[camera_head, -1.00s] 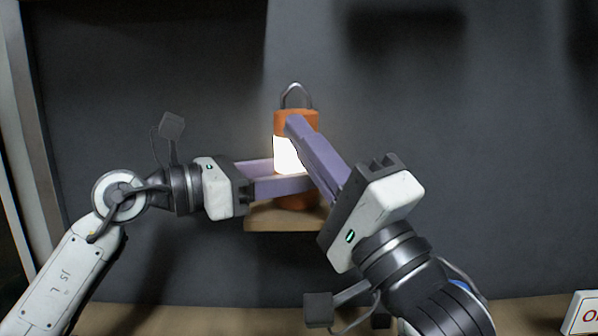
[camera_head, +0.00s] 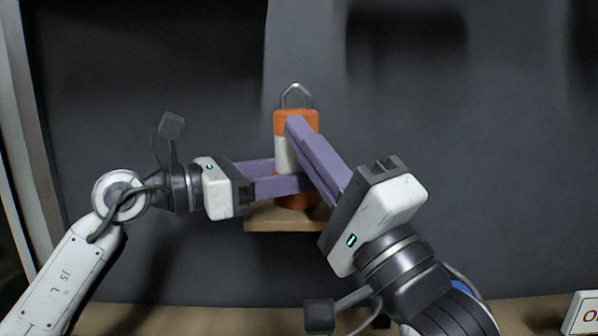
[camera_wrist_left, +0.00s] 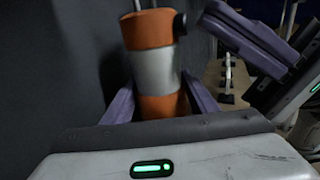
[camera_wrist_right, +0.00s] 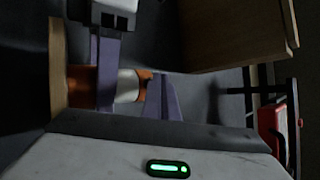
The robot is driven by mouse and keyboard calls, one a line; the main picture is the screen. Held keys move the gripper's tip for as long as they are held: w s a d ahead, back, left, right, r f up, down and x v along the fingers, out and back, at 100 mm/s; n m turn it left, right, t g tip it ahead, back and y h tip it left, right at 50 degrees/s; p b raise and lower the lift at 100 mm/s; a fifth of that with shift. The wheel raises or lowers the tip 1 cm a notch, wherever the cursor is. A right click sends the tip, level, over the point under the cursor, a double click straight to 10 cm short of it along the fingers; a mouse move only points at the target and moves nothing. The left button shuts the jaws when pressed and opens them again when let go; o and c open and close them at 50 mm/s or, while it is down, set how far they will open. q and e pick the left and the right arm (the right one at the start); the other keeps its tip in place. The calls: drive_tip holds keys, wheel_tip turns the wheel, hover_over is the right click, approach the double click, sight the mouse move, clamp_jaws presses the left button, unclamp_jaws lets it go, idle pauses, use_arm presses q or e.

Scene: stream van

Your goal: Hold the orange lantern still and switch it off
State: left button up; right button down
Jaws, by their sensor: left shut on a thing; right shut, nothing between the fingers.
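The orange lantern (camera_head: 284,152) stands upright on a small wooden shelf (camera_head: 284,222), with a wire loop on top. Its middle band is dull grey-white and unlit. It also shows in the left wrist view (camera_wrist_left: 152,68), where a dark knob (camera_wrist_left: 180,24) sticks out from its upper orange part, and in the right wrist view (camera_wrist_right: 126,86). My left gripper (camera_head: 290,174) is shut on the lantern's lower part. My right gripper (camera_head: 294,124) is shut and empty, its fingertips in front of the lantern's upper orange part; whether they touch it I cannot tell.
A dark grey wall stands behind the shelf. A wooden surface (camera_head: 190,318) runs along the bottom, with a white sign (camera_head: 582,314) at the far right. My two arms are close together at the lantern.

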use_arm(q)
drive_tip(key=o, duration=1.3)
use_arm(e)
drive_tip(key=s, duration=0.5)
drive_tip(key=shift+s, duration=0.4)
